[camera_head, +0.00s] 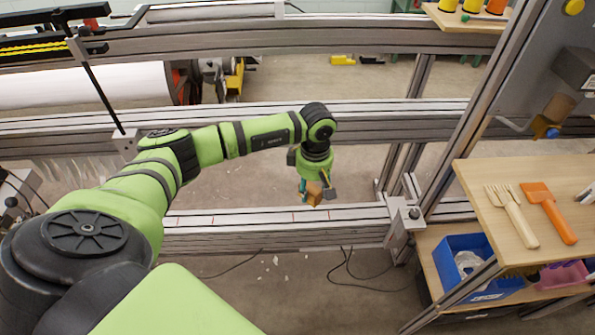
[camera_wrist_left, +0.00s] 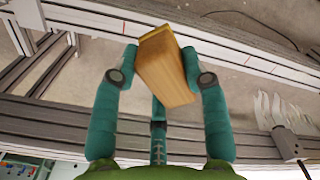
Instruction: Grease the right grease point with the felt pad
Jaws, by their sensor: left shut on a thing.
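My left gripper (camera_head: 312,190) hangs at the end of the green arm, above the lower aluminium rail (camera_head: 290,221). It is shut on a wooden block (camera_head: 315,196), which I take to be the felt pad's body. A metal bracket (camera_head: 405,216) is on the rail to the right of the gripper. I cannot make out the right grease point for certain.
A wooden shelf (camera_head: 480,215) with a pale fork-like tool (camera_head: 512,215) and an orange-handled tool (camera_head: 550,212) stands at the right. Below it is a blue bin (camera_head: 462,243). A slanted post (camera_head: 480,105) rises right of the bracket. Cables lie on the floor.

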